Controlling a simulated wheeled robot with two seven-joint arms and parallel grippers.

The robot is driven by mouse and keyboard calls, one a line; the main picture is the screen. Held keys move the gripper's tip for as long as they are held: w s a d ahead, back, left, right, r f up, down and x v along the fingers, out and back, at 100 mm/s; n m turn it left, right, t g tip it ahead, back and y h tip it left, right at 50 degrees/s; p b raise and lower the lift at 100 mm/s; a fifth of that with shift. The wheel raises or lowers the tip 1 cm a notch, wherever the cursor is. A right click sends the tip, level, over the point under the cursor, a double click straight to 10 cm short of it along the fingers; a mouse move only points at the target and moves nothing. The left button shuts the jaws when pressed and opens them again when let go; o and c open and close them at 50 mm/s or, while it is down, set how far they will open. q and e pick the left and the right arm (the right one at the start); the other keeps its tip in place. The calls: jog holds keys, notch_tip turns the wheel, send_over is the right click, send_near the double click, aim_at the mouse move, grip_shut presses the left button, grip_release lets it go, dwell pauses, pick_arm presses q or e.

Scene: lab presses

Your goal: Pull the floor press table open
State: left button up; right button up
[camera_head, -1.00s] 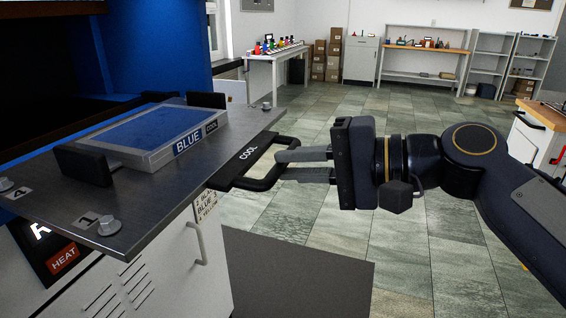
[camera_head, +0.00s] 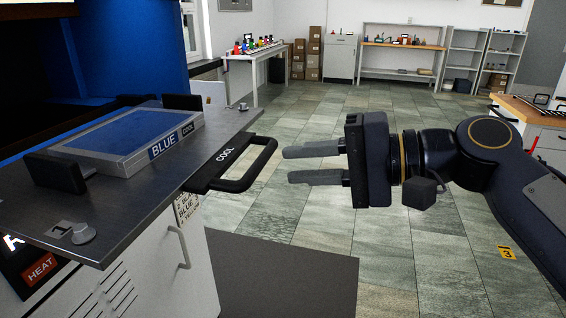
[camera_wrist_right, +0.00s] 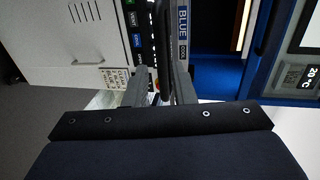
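The grey metal press table (camera_head: 140,205) juts out from the blue press at the left in the head view. A black loop handle (camera_head: 262,166) marked COOL is on its front edge. A framed blue plate (camera_head: 130,140) marked BLUE lies on the table between black blocks. My right gripper (camera_head: 288,165) is open and empty, its two grey fingers pointing at the handle with a small gap between. In the right wrist view, the handle (camera_wrist_right: 163,50) shows edge-on ahead, between the lines of the fingers. My left gripper is not in view.
A white cabinet (camera_head: 150,270) with a vertical handle stands below the table. A dark mat (camera_head: 280,275) lies on the floor beside it. The tiled floor behind my right arm is open. A wood-topped bench (camera_head: 535,115) stands at the right.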

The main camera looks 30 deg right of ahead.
jog(key=v, duration=0.3)
jog(key=shift+s+d, duration=0.25)
jog(key=shift+s, duration=0.05)
jog(key=s+a+f+n+g+h+p, duration=0.1)
jog(key=s+a+f+n+g+h, duration=0.1)
jog(key=f, duration=0.8)
jog(key=s+a+f+n+g+h, duration=0.1)
jog(key=s+f+n+h, duration=0.15)
jog(key=f, duration=0.75)
jog(key=s+a+f+n+g+h+p, duration=0.1)
jog(key=a+f+n+g+h, duration=0.15)
jog(key=f, duration=0.75)
notch_tip(320, 180, up, 13)
jog(key=p, duration=1.1)
jog(key=shift+w+d+p, duration=0.2)
jog(key=shift+d+p, duration=0.1)
jog(key=shift+p, duration=0.1)
